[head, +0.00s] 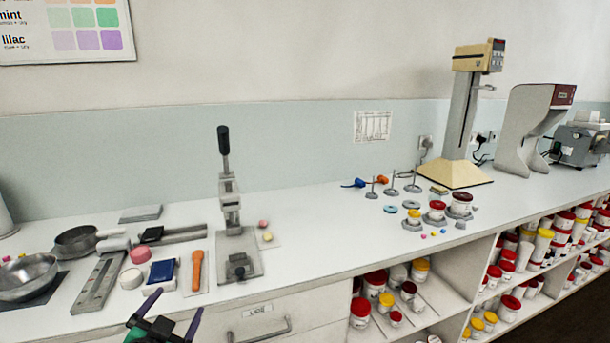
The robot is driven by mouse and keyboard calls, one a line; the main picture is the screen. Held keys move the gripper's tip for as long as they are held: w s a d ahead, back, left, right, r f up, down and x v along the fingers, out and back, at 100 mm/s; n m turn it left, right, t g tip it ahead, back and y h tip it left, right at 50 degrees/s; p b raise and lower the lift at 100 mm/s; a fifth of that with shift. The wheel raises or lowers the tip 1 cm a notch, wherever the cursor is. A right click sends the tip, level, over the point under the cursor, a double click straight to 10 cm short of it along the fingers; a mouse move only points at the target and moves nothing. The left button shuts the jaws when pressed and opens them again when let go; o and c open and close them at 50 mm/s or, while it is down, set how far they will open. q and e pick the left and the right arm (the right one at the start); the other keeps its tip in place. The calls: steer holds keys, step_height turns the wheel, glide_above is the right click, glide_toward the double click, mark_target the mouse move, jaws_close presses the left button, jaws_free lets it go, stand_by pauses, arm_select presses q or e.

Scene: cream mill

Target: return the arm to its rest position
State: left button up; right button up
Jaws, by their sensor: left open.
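My left gripper (165,318) is at the bottom edge of the head view, left of centre. Most of the left arm is cut off by the frame. My right gripper does not show.
A hand press (232,215) stands on the counter. Left of it are a blue block (163,272), a steel bowl (28,275) and a pan (78,240). A drawer with a handle (258,330) is below. Open shelves (450,300) hold red-lidded and yellow-lidded jars. The counter right of the press has free room.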

arm_select(q)
steer(key=s+d+f+n+g+h, duration=0.25)
steer(key=s+f+g, duration=0.85)
steer(key=s+f, duration=0.85)
step_height(320, 180, down, 25)
steer(key=s+g, duration=0.2)
steer(key=s, duration=0.1)
steer(key=s+a+f, duration=0.2)
steer(key=s+f, duration=1)
steer(key=s, duration=0.3)
steer(key=shift+s+a+f+g+y, duration=0.2)
steer(key=shift+a+f+g+y, duration=0.1)
steer(key=shift+a+g+y, duration=0.1)
